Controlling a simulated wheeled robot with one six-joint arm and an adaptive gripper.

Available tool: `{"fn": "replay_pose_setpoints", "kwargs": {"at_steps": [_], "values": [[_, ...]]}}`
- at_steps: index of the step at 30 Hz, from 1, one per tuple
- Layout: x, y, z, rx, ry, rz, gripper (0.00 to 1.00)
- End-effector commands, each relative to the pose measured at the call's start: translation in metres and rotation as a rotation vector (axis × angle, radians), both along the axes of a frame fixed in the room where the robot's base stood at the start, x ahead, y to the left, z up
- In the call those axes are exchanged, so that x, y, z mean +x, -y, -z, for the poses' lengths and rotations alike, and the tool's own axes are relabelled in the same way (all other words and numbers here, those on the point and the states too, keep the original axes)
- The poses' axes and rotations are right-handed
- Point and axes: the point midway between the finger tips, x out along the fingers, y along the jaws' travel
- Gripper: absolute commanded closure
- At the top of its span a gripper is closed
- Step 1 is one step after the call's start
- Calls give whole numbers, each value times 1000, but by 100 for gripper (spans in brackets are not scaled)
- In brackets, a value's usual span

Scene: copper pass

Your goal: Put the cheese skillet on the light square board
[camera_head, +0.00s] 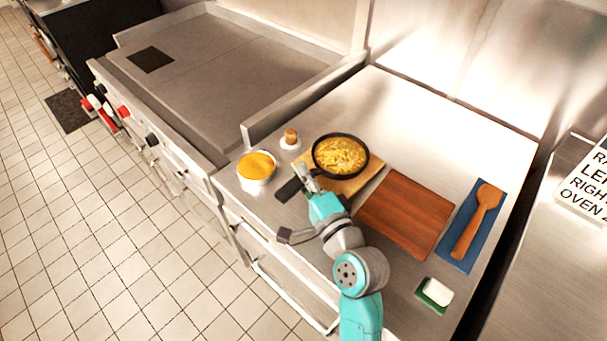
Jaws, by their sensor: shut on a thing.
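The cheese skillet (341,154) is a dark round pan filled with yellow shredded cheese. It is over the light square board (373,182), whose tan edges show around the pan; I cannot tell whether the pan rests on it or is held just above. The skillet's dark handle points to the lower left. My gripper (305,178) is shut on this handle and hides part of it. The board's near left side is partly hidden by the gripper and pan.
A dark red-brown board (408,214) lies right of the light board. A wooden spoon (476,221) lies on a blue mat (457,256). A bowl of yellow food (257,167) and a small wooden-topped item (290,139) stand left. A green and white sponge (434,294) lies near the front. The counter behind is clear.

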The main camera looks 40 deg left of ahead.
Motion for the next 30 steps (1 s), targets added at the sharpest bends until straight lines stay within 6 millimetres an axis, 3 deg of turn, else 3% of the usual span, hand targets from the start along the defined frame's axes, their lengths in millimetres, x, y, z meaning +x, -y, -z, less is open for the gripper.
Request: {"fn": "replay_pose_setpoints", "kwargs": {"at_steps": [11, 12, 14, 25, 30], "values": [[0, 0, 2, 2, 4, 1, 100], [0, 0, 3, 0, 1, 0, 75], [0, 0, 3, 0, 1, 0, 60], [0, 0, 0, 1, 2, 0, 59], [-8, 19, 2, 0, 0, 2, 59]]}}
